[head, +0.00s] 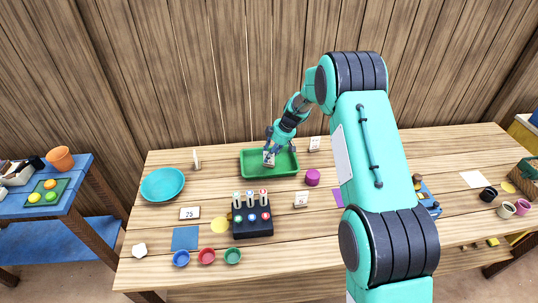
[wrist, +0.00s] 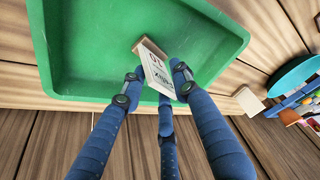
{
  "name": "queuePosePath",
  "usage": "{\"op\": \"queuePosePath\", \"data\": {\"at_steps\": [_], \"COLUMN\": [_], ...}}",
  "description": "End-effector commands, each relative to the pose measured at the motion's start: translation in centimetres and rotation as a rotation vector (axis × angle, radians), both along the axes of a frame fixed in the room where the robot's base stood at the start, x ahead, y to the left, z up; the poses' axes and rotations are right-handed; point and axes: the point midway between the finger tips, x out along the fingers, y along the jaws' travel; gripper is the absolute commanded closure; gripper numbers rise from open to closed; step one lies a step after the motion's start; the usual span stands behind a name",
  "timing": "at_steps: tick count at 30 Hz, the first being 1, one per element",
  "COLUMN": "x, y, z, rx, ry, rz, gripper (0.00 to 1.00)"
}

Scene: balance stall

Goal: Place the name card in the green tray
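The name card (wrist: 157,72), a small white card with dark print and a wooden base edge, is at the green tray (wrist: 90,60). In the head view the card (head: 269,158) shows inside the walls of the green tray (head: 255,173), near its middle. My gripper (wrist: 157,80) is over the tray with its fingers spread around the card, with narrow gaps at the sides. In the head view my gripper (head: 274,148) reaches down from behind the card. The card's contact with the tray floor is hard to make out.
A dark block with levers (head: 252,228) is in front. A turquoise plate (head: 162,184) lies left.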

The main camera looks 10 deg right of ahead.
Motion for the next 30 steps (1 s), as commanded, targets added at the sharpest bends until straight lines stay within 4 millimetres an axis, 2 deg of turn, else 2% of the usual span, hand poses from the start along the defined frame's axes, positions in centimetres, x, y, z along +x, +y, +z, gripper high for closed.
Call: {"op": "queuePosePath", "data": {"at_steps": [5, 21, 30], "x": [-0.2, -1.4, -1.7], "y": [-0.6, -3.6, -4.3], "z": [1.8, 9.6, 11.1], "rx": [0.000, 0.001, 0.000], "ry": [-0.002, -0.001, 0.000], "rz": [-0.001, 0.000, 0.000], "gripper": [0.70, 0.70, 0.70]}}
